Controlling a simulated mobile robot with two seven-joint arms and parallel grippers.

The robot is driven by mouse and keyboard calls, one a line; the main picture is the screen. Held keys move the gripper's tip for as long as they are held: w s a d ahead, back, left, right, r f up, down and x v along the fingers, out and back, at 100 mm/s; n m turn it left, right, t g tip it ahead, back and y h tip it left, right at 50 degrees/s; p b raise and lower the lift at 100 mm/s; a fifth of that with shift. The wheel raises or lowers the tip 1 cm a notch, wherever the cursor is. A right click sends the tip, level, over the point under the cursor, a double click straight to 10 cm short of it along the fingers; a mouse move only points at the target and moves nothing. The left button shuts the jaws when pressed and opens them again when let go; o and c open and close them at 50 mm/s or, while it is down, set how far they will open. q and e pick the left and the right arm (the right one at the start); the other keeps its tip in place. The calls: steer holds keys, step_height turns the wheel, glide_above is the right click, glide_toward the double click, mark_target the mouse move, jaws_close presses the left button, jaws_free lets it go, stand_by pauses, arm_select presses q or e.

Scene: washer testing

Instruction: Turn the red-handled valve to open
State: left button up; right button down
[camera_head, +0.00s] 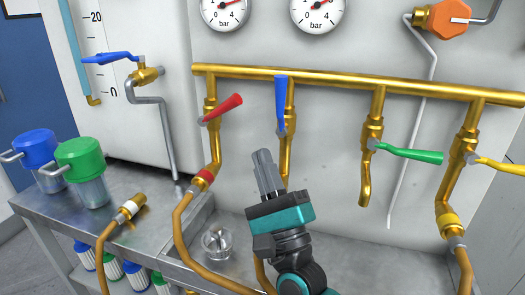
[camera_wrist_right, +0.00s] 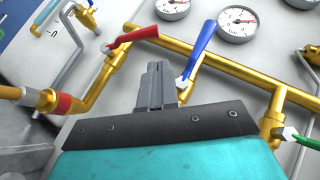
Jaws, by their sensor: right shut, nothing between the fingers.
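The red-handled valve (camera_head: 221,108) sits on a brass branch pipe below the horizontal brass manifold. Its red handle slants up to the right from its pivot, across the pipe. It also shows in the right wrist view (camera_wrist_right: 133,38), at the upper left. My right gripper (camera_head: 264,156) is shut and empty, pointing up, below and to the right of the red handle and apart from it. In the right wrist view its closed fingers (camera_wrist_right: 156,70) stand between the red handle and the blue handle. My left gripper is not in view.
A blue-handled valve (camera_head: 281,103) stands upright close to my right fingers. Green (camera_head: 412,154) and yellow (camera_head: 500,164) handles are farther right. A brass hose (camera_head: 184,235) rises to the red valve's pipe. Blue (camera_head: 35,147) and green (camera_head: 80,153) lidded containers stand on the metal bench at left.

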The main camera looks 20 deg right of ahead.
mark_target(219, 111)
arm_select(q)
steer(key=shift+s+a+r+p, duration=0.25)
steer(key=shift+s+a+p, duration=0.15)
steer(key=shift+p, duration=0.3)
arm_select(e)
steer(key=x, duration=0.8)
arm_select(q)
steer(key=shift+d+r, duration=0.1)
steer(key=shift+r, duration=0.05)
arm_select(e)
steer(key=shift+w+r+n, duration=0.15)
steer(key=shift+w+n, duration=0.05)
steer(key=shift+n, duration=0.1)
